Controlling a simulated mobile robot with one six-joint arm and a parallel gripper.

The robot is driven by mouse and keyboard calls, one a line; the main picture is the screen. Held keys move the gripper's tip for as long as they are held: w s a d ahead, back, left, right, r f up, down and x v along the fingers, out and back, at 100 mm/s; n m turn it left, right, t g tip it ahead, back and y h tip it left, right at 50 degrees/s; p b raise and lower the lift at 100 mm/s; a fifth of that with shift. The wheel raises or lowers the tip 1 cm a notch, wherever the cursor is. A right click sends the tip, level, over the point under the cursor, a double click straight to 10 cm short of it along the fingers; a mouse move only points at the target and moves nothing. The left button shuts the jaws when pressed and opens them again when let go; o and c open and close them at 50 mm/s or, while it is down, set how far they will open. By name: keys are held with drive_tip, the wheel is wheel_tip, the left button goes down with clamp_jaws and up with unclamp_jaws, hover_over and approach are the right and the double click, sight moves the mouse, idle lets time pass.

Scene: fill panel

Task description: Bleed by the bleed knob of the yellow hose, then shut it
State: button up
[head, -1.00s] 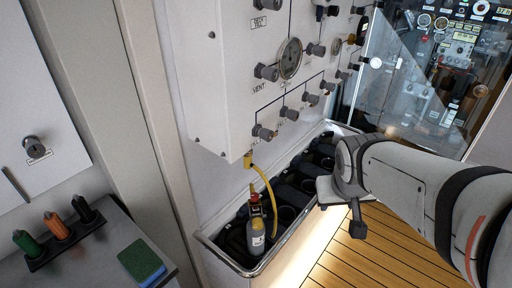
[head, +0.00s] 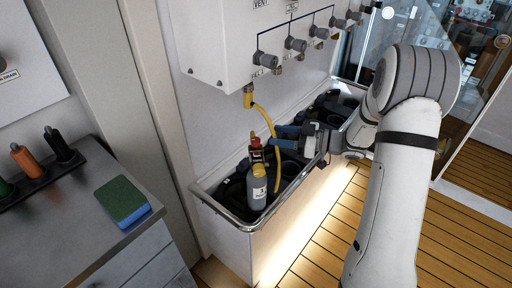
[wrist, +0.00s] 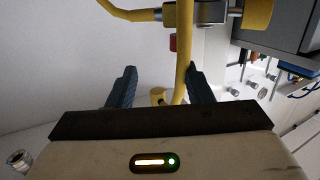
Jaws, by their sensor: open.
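The yellow hose (head: 266,121) hangs from a brass-coloured fitting (head: 248,98) under the white panel and curves down into the trough. A small red part (head: 255,143), which looks like the bleed knob, sits above a grey bottle (head: 257,188) with a yellowish cap. In the wrist view the hose (wrist: 184,55) runs close to the right finger, and a red part (wrist: 173,43) shows beside it. My gripper (head: 276,138) is open, with blue fingers, just right of the hose and red part. In the wrist view nothing is clamped between its fingertips (wrist: 160,78).
The metal-rimmed trough (head: 226,213) holds several black items (head: 325,105). The white panel (head: 215,45) with grey knobs overhangs it. A counter (head: 110,258) with a green-and-blue sponge (head: 124,201) stands at left. Wooden floor (head: 300,262) lies at right.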

sight(256, 140)
drive_tip(key=a, duration=0.2)
drive_tip(key=a+g, duration=0.1)
drive_tip(key=a, duration=0.2)
drive_tip(key=s+a+f+g+y+b, duration=0.1)
drive_tip(key=a, duration=0.1)
drive_tip(key=shift+a+f+n, duration=0.1)
drive_tip(key=shift+a+n, duration=0.25)
drive_tip(key=shift+n, duration=0.05)
drive_tip(key=shift+c, duration=0.3)
drive_tip(key=shift+d, duration=0.1)
drive_tip(key=c, duration=0.9)
